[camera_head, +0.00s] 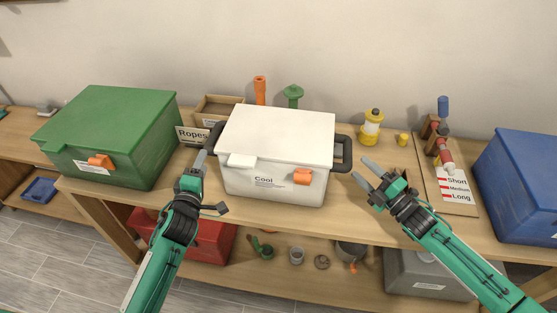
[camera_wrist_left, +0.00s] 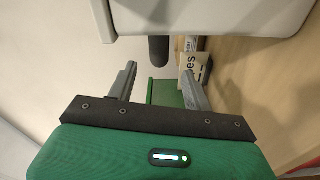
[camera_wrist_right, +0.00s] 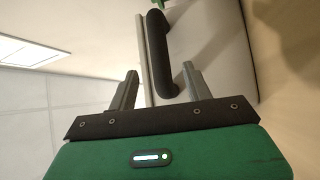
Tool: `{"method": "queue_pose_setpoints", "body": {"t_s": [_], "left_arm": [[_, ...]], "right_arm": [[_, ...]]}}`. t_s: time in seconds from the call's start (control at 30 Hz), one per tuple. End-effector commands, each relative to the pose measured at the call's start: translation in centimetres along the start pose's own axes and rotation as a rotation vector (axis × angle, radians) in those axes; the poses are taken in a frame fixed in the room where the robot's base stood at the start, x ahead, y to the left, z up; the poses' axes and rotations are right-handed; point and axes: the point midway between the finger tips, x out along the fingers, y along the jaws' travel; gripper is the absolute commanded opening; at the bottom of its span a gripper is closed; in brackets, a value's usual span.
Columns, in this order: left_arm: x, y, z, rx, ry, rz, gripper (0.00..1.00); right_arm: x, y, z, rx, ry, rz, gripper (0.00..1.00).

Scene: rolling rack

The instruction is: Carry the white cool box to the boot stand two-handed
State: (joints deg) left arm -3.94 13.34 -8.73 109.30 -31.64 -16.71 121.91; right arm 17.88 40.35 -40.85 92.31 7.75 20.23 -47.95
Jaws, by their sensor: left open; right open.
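The white cool box (camera_head: 277,142), labelled Cool with an orange latch, sits upright on the bench top with its lid shut. It has a black handle on each side. My left gripper (camera_head: 201,162) is open beside the left handle (camera_head: 215,136); that handle shows ahead of the fingers in the left wrist view (camera_wrist_left: 158,50). My right gripper (camera_head: 366,174) is open, just right of and nearer than the right handle (camera_head: 347,154). In the right wrist view the handle (camera_wrist_right: 160,50) lies ahead and partly between the fingers. I cannot identify a boot stand.
A green box (camera_head: 112,130) stands left and a blue box (camera_head: 520,185) right. The lower shelf holds a red box (camera_head: 205,240), a grey box (camera_head: 425,275) and small items.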

Motion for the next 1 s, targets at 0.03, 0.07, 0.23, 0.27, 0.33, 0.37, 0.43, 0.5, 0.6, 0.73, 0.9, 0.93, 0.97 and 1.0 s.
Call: {"method": "queue_pose_setpoints", "body": {"t_s": [0.03,0.07,0.23,0.27,0.33,0.37,0.43,0.5,0.6,0.73,0.9,0.93,0.97,1.0], "left_arm": [[1.0,0.1,-0.1,0.003,0.000,0.002,0.51],[1.5,0.1,0.0,0.002,0.000,0.002,0.51],[4.2,0.1,-0.1,0.003,0.000,0.002,0.51],[4.7,0.1,0.0,0.003,0.000,0.001,0.51],[5.7,0.1,-0.1,0.003,0.001,0.001,0.51],[6.0,0.1,-0.1,0.003,0.001,0.000,0.51],[6.8,0.0,0.0,0.001,0.000,0.000,0.51],[7.4,0.0,0.0,0.001,0.000,0.000,0.51],[8.0,0.0,0.0,0.002,0.001,0.000,0.51],[8.3,0.0,0.0,0.001,0.001,0.000,0.51],[8.3,0.0,0.0,0.000,0.000,0.000,0.51],[8.3,0.0,0.0,0.000,0.000,0.000,0.51],[8.3,0.0,0.0,0.000,0.000,0.000,0.51],[8.3,0.0,0.0,0.001,0.000,0.000,0.47]], "right_arm": [[1.0,0.1,0.0,0.000,0.000,0.002,0.50],[1.4,0.1,0.0,0.000,0.000,0.002,0.50],[4.2,0.1,0.0,-0.001,0.000,0.002,0.50],[4.7,0.0,0.0,-0.001,0.000,0.001,0.50],[5.7,0.1,0.0,-0.001,0.000,0.001,0.50],[6.1,0.1,0.0,-0.001,0.000,0.001,0.50],[6.8,0.0,0.0,0.001,-0.001,0.000,0.50],[7.4,0.0,0.0,0.000,-0.001,0.000,0.50],[8.0,0.0,0.0,0.000,-0.001,0.000,0.50],[8.3,0.0,0.0,0.000,0.000,-0.001,0.50],[8.3,0.0,0.0,0.000,0.000,-0.001,0.50],[8.3,0.0,0.0,0.000,-0.001,-0.001,0.50],[8.3,0.0,0.0,0.000,-0.001,-0.001,0.50],[8.3,0.0,0.0,0.000,-0.001,-0.001,0.47]]}}
